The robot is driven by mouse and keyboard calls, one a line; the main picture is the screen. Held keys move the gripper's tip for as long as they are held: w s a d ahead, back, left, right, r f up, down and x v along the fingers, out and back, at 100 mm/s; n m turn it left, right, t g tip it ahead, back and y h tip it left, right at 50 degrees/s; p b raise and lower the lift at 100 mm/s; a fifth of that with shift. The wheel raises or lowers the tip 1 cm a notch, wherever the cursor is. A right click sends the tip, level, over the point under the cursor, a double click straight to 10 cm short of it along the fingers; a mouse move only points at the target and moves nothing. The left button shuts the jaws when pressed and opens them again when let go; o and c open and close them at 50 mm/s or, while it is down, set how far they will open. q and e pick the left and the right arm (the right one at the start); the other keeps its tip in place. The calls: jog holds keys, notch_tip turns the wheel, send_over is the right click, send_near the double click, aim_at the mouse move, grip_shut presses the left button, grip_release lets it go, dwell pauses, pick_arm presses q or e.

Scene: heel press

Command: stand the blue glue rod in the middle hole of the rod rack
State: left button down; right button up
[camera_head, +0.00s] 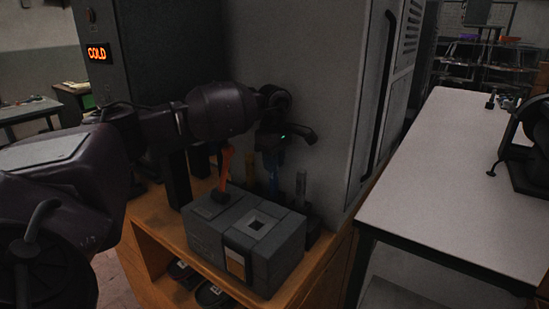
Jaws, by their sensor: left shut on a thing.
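My left gripper (279,146) is shut on the upper part of the blue glue rod (273,174), which looks upright. An amber rod (250,172) stands to its left and a clear rod (301,186) to its right. The dark rod rack (314,228) is mostly hidden behind a grey box, so I cannot tell whether the blue rod's lower end is in a hole. My right gripper is not clearly seen.
The grey box (205,238) has a square opening on top and an orange-handled lever (226,166). It stands on an orange cabinet (158,222). A tall grey machine with a lit COLD sign (97,53) rises behind. A white table (450,190) is largely clear at right.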

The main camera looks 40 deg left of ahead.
pick_arm(q)
jog(key=shift+f, duration=0.35)
jog(key=c, duration=0.9)
grip_release()
notch_tip(320, 180, up, 11)
jog(key=shift+f, duration=0.1)
dwell(0.8)
